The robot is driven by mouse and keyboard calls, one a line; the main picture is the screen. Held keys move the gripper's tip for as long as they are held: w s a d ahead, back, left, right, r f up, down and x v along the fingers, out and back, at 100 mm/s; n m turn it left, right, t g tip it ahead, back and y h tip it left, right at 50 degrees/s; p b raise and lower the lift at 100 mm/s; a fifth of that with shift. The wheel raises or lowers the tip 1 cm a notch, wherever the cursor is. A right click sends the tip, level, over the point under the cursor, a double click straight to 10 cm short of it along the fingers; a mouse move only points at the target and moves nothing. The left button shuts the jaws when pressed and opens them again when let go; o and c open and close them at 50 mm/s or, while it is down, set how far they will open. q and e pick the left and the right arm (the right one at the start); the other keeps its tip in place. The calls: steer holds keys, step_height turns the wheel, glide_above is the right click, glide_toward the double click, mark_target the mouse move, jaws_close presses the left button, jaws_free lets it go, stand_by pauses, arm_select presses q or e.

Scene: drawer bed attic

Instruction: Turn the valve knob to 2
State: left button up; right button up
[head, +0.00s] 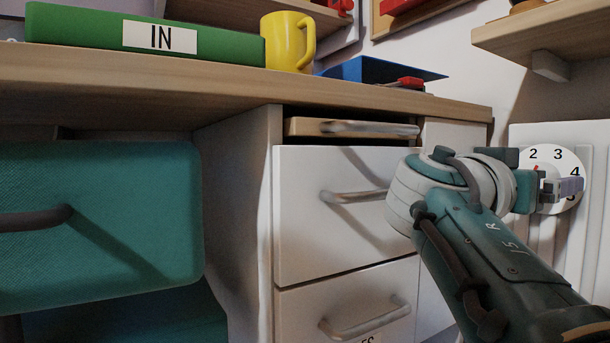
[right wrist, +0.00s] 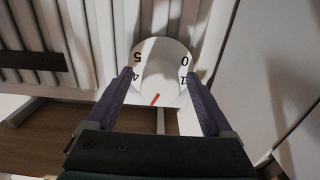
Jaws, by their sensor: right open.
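The valve knob's white numbered dial (head: 566,160) is on a white radiator-like panel at the far right in the head view; 2, 3 and 4 show. In the right wrist view the round white knob (right wrist: 160,80) sits mid-dial with a red mark pointing down the picture. There 5 and 4 show left of it, 0 and 1 right; the other numbers are hidden. My right gripper (head: 562,187) is at the dial, open, its two purple fingers (right wrist: 160,75) on either side of the knob. I cannot tell whether they touch it. My left gripper is not in view.
A white drawer unit (head: 300,215) under the wooden desk (head: 140,88) stands left of my right arm, its top drawer slightly out. A wooden shelf (head: 560,30) overhangs above the dial.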

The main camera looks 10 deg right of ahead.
steer(key=shift+a+f, duration=0.1)
steer(key=shift+a, duration=0.1)
steer(key=shift+c, duration=1.3)
jaws_close()
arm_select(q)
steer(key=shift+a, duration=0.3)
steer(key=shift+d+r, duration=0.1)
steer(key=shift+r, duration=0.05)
